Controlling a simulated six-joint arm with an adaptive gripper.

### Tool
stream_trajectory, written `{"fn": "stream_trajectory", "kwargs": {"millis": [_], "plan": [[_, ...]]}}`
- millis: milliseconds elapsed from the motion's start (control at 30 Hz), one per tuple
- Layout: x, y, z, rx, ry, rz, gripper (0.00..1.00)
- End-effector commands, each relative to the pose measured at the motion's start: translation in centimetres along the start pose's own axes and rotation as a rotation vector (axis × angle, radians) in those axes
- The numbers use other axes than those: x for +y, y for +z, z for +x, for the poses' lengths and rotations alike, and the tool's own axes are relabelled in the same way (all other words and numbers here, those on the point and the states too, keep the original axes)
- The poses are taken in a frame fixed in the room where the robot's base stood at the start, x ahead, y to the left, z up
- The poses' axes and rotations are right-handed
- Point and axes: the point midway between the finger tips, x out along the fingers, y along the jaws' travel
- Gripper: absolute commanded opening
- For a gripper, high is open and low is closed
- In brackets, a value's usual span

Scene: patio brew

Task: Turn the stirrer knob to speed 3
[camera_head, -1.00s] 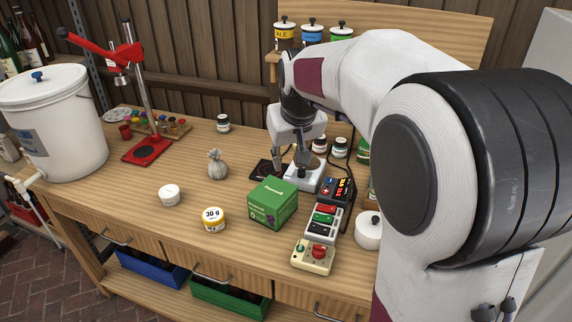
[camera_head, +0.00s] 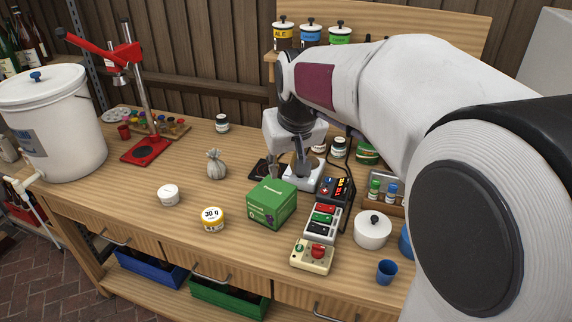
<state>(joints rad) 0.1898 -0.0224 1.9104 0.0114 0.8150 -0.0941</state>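A low white device (camera_head: 304,182), which looks like the stirrer, stands behind the green box (camera_head: 270,203). Its speed knob and markings cannot be made out; the green box and my gripper cover part of it. My gripper (camera_head: 286,172) points down over the device's left side, just behind the green box. Its two fingers show apart, one to the left and one in front of the device. I see nothing held between them, though the tips are small and partly hidden. I cannot tell whether a finger touches the device.
A dark controller (camera_head: 335,190) with a lit display, a white switch strip (camera_head: 322,222) and a cream box with a red knob (camera_head: 312,256) stand right of the green box. A white lidded pot (camera_head: 372,230) and blue cup (camera_head: 386,271) are further right.

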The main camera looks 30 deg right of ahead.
Motion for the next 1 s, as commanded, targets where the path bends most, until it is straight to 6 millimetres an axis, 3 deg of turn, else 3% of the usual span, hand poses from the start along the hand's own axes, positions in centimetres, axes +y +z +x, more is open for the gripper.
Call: {"fn": "stream_trajectory", "kwargs": {"millis": [267,533,733,1000], "plan": [[0.6,0.5,1.9,-0.041,0.002,0.012,0.24],[2.3,-0.4,6.4,-0.104,0.012,0.012,0.24],[3.9,-1.9,9.9,-0.135,0.014,-0.172,0.24],[5.6,-3.5,13.2,-0.156,0.007,-0.478,0.24]]}}
